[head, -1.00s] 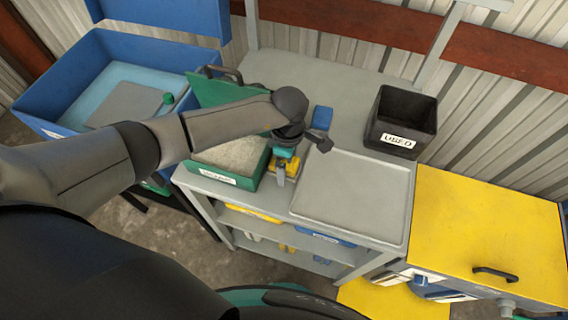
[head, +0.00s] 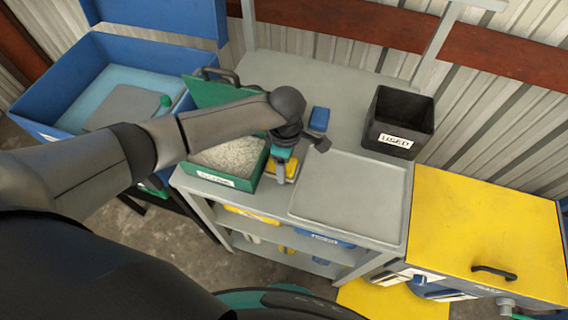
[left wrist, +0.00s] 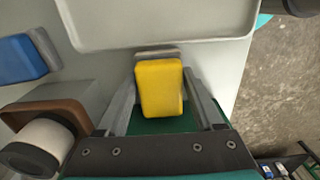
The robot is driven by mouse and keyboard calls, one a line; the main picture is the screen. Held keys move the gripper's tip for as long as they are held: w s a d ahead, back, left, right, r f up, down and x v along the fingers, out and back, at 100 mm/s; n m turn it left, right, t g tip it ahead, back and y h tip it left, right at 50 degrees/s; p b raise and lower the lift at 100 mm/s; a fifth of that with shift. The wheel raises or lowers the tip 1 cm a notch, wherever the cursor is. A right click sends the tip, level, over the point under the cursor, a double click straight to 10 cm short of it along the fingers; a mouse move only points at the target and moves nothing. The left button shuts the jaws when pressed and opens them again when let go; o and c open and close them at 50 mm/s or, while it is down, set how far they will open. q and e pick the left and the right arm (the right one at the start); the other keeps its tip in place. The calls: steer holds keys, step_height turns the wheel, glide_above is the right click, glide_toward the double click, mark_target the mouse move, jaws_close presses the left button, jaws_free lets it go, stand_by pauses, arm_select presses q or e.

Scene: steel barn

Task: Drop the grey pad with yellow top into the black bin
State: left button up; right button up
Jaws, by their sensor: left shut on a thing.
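The grey pad with yellow top (left wrist: 159,88) is between the fingers of my left gripper in the left wrist view, with a strip of its grey part showing at the far end. In the head view my left gripper (head: 284,168) is shut on this pad at the shelf top, between the green box and the grey tray; the arm hides part of it. The black bin (head: 376,135), labelled USED, stands upright at the back right of the shelf top, apart from the gripper. My right gripper is not in view.
A blue pad (head: 320,118) lies behind the gripper; it also shows in the left wrist view (left wrist: 21,59). The shallow grey tray (head: 350,198) is right of the gripper. A green box (head: 225,180) with pale grains is left. A yellow-topped cabinet (head: 490,235) stands at the right.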

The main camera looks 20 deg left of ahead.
arm_select(q)
step_height(320, 180, up, 10)
steer(key=shift+f, duration=0.15)
steer(key=shift+a+r+m+b, duration=0.25)
steer(key=shift+r+m, duration=0.25)
steer(key=shift+m, duration=0.3)
steer(key=s+a+r+m+b, duration=0.4)
steer(key=r+m+b, duration=0.3)
steer(key=m, duration=0.9)
steer(key=shift+s+a+r+b, duration=0.2)
steer(key=shift+s+b, duration=0.1)
steer(key=shift+s, duration=0.45)
